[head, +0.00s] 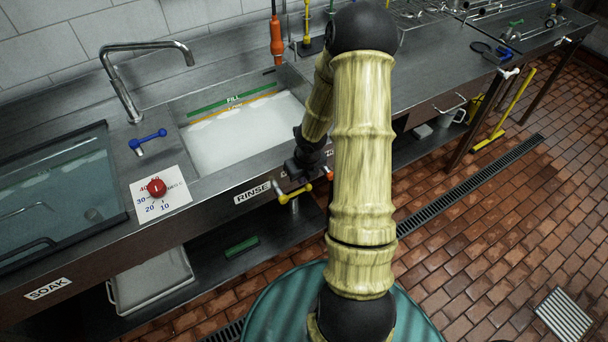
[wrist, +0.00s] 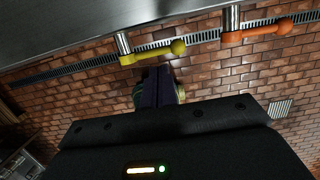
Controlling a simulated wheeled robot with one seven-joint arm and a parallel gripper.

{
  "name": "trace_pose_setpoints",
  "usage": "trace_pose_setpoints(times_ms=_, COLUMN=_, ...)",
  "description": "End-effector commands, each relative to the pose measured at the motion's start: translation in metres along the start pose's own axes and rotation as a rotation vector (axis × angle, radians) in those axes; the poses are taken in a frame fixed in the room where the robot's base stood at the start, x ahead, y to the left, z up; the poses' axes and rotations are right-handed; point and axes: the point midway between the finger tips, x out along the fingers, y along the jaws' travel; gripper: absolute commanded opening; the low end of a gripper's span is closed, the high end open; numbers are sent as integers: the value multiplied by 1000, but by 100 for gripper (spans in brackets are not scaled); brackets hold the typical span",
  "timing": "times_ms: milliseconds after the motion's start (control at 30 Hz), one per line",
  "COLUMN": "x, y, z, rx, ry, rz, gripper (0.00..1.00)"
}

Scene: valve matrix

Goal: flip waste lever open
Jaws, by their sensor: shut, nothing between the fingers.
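A yellow lever (head: 294,193) with a ball end sits on a metal stem under the counter's front edge, right of the RINSE label. In the wrist view the yellow lever (wrist: 152,52) lies crosswise, its ball to the right. I cannot read which lever is marked waste. My gripper (wrist: 158,78) is shut and empty, its fingertips close to the yellow lever; contact cannot be told. In the head view my gripper (head: 300,172) is partly hidden by my arm.
The rinse basin (head: 245,130) holds pale liquid behind the levers. A blue lever (head: 148,141) and a red dial (head: 156,187) are on the counter at left. A soak tank (head: 60,205) is further left.

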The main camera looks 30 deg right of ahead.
Motion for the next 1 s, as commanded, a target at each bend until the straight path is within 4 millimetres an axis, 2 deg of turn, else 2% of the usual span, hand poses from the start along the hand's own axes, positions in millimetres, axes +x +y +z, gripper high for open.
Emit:
trace_pose_setpoints(times_ms=33, x=15, y=1, z=0, rx=-2, ry=0, rz=1, gripper=0)
trace_pose_setpoints(times_ms=100, x=27, y=1, z=0, rx=-3, ry=0, rz=0, gripper=0)
trace_pose_setpoints(times_ms=233, x=47, y=1, z=0, rx=-2, ry=1, rz=0, gripper=0)
trace_pose_setpoints(times_ms=367, x=59, y=0, z=0, rx=-1, ry=0, rz=0, gripper=0)
trace_pose_setpoints(times_ms=833, x=61, y=-1, z=1, rx=2, ry=-1, rz=1, gripper=0)
trace_pose_setpoints(times_ms=1000, x=59, y=-6, z=0, rx=14, ry=0, rz=14, gripper=0)
